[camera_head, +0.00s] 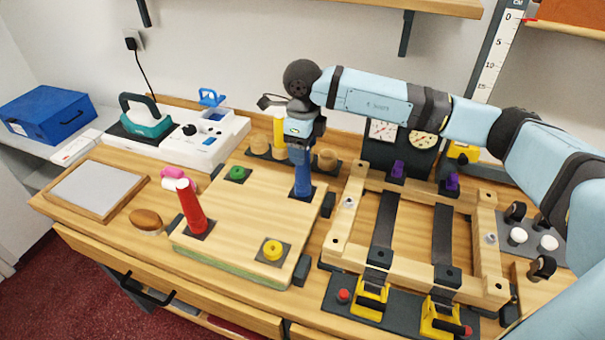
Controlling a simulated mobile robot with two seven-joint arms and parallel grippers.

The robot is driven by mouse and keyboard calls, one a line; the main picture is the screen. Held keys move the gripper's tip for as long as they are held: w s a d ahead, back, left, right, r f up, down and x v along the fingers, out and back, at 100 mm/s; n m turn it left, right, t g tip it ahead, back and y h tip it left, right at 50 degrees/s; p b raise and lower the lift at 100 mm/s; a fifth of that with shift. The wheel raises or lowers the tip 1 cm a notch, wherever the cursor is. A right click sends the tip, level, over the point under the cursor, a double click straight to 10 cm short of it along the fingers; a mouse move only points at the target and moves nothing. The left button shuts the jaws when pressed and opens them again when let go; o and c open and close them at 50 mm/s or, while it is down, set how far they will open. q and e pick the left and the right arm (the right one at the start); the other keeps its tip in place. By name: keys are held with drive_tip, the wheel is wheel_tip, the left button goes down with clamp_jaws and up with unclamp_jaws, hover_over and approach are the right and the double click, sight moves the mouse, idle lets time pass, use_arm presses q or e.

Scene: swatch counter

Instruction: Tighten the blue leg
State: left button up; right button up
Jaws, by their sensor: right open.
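The blue leg (303,180) stands upright on a dark square plate at the back right corner of the wooden board (235,222). My right gripper (302,150) points down at the top of the blue leg. It is open, and its fingers hide the leg's upper end; I cannot tell whether they touch it. A red leg (191,208) leans on its plate at the board's front left. A green socket (237,173) and a yellow socket (273,250) hold no leg. My left gripper is not in view.
A wooden frame (345,225) with dark straps and yellow clamps (370,298) lies to the right. Behind the board stand a yellow leg (279,128) and wooden pegs (327,158). A brown oval brush (146,219) and a tray (97,188) lie left.

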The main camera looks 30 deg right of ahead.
drive_tip(key=c, duration=0.9)
drive_tip(key=shift+o, duration=0.2)
drive_tip(key=m, duration=0.4)
drive_tip(key=shift+r+p, duration=0.1)
drive_tip(key=shift+p, duration=0.2)
drive_tip(key=m, duration=0.3)
drive_tip(key=m+p, duration=0.1)
drive_tip(key=m, duration=0.4)
drive_tip(key=m+p, duration=0.1)
drive_tip(key=m, duration=0.2)
drive_tip(key=o, duration=0.6)
